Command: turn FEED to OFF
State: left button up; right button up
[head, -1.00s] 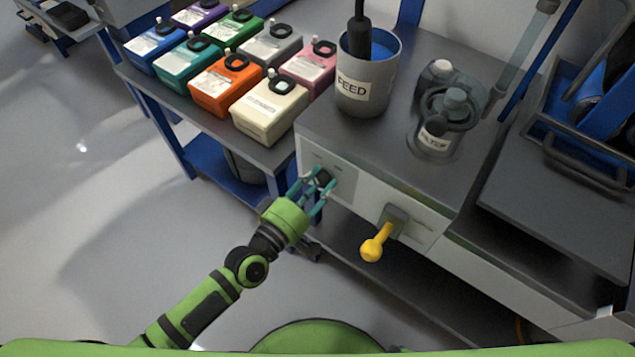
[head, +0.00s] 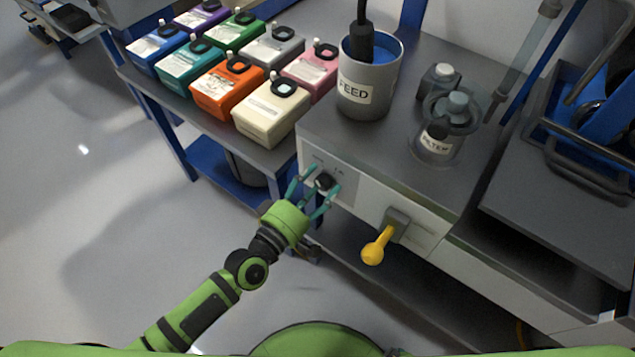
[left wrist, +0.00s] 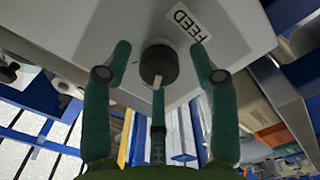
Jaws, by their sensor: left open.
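The FEED knob (head: 325,181) is a dark round knob on the pale front panel (head: 352,196) of the bench unit. In the left wrist view the knob (left wrist: 158,63) shows a pale mark at its lower edge, beside a FEED label (left wrist: 188,20). The panel's small position markings are too small to read in the head view. My left gripper (head: 317,187) is open, its teal fingers spread around the knob. In the left wrist view a gap shows between the knob and the fingers on both sides. My right gripper is not in view.
A yellow-handled lever (head: 377,246) sticks out of the panel to the right of the knob. A grey FEED pot (head: 367,98) and a clear filter housing (head: 436,147) stand on top. Several coloured containers (head: 226,88) fill the side shelf. Floor at left is clear.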

pick_arm(q)
jog(key=v, duration=1.2)
jog(key=shift+w, duration=0.1)
